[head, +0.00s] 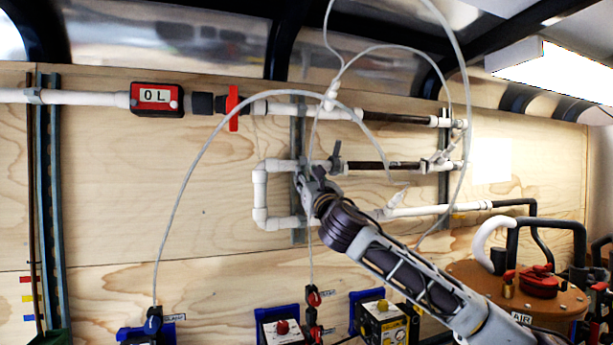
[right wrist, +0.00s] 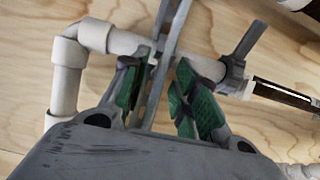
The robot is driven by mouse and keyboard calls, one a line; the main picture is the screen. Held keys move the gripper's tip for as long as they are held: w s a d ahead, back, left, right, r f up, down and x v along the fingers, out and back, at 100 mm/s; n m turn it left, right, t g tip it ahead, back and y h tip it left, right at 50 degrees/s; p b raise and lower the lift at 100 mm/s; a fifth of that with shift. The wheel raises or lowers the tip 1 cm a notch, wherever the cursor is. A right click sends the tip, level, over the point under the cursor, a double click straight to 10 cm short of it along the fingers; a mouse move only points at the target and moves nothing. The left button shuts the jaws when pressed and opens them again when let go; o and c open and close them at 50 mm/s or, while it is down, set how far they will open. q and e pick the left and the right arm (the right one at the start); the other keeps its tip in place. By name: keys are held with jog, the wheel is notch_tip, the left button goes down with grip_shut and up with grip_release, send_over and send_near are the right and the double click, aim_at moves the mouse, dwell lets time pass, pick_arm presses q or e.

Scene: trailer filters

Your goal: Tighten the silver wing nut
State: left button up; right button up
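My right gripper (head: 316,180) is in front of the middle white pipe, by the vertical metal strut. In the right wrist view its green-padded fingers (right wrist: 157,70) are apart, on either side of the strut (right wrist: 172,28), close to the white pipe (right wrist: 121,42). A grey collar with an upright lever (head: 336,158) is on that pipe just right of the gripper; it also shows in the right wrist view (right wrist: 242,58), outside the fingers. I cannot make out for certain which part is the silver wing nut; the gripper may hide part of it. My left gripper is out of view.
A red valve handle (head: 232,108) and a red meter (head: 157,98) are on the upper pipe. A pale hose (head: 185,180) arcs across the plywood wall. A brown-lidded tank (head: 470,275) stands at right. Boxes (head: 385,322) line the bottom.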

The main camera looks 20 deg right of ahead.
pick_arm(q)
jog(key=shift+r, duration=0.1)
pick_arm(e)
jog(key=shift+w+r, duration=0.15)
jog(key=shift+w, duration=0.25)
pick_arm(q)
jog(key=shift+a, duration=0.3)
pick_arm(e)
grip_shut()
